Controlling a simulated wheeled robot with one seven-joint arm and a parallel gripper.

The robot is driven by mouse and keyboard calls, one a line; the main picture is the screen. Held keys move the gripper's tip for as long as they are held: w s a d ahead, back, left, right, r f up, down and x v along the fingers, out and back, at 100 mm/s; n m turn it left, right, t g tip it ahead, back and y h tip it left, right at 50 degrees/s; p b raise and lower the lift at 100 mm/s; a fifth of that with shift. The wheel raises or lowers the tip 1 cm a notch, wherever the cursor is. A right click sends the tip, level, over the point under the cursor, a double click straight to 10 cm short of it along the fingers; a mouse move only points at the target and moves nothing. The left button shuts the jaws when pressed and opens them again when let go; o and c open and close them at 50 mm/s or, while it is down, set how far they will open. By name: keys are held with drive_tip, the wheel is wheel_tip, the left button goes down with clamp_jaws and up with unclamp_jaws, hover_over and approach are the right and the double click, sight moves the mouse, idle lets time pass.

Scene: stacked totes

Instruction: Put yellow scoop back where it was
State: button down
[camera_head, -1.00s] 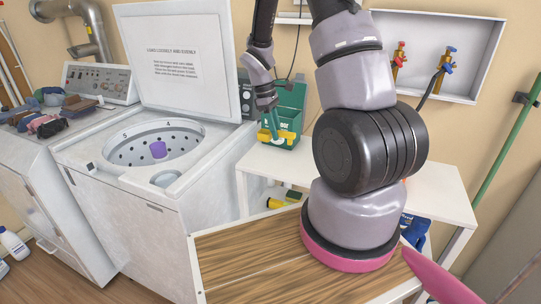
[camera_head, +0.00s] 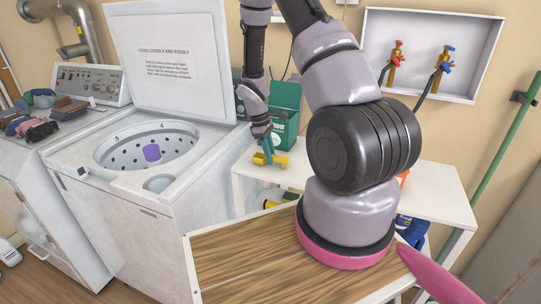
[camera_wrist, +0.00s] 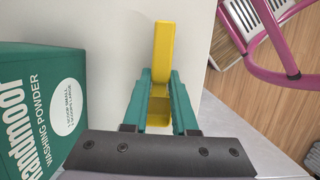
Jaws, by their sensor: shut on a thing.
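My gripper (camera_head: 265,147) has teal fingers and is shut on the yellow scoop (camera_head: 268,160). In the wrist view the fingers (camera_wrist: 160,76) pinch the scoop (camera_wrist: 163,45) from both sides, with its long yellow part pointing away from the palm. The fingers partly hide its nearer part. The scoop is low over the left part of the white table (camera_head: 335,183). I cannot tell whether it touches the tabletop. The green washing powder box (camera_head: 286,122) stands upright just behind the scoop in the head view; it is to the left in the wrist view (camera_wrist: 40,105).
The open washer (camera_head: 150,200) with a purple cup (camera_head: 151,153) in its drum is left of the table. A wooden-topped surface (camera_head: 240,262) is in front. Pink tubing (camera_wrist: 280,70) lies beyond the table edge in the wrist view.

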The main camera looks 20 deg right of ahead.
drive_tip(key=c, duration=0.7)
unclamp_jaws()
drive_tip(key=shift+f, duration=0.1)
drive_tip(key=s+a+r+m+t+y, duration=0.1)
drive_tip(key=r+m, duration=0.1)
drive_tip(key=r, duration=0.8)
drive_tip(key=s+a+r+m+t, duration=0.2)
drive_tip(key=r, duration=0.8)
drive_tip(key=s+a+r+m+t+y, duration=0.1)
drive_tip(key=r+m, duration=0.1)
drive_tip(key=r, duration=0.8)
drive_tip(key=s+a+r+m+t+y, duration=0.1)
drive_tip(key=s+a+r+m+t, duration=0.1)
drive_tip(key=s+r, duration=0.4)
drive_tip(key=s+a+r+m+t+y, duration=0.1)
drive_tip(key=s+r+m+t, duration=0.2)
drive_tip(key=s+r+m, duration=0.2)
drive_tip(key=shift+s+a+r, duration=0.4)
drive_tip(key=shift+s+r, duration=0.3)
drive_tip(key=shift+s, duration=1.15)
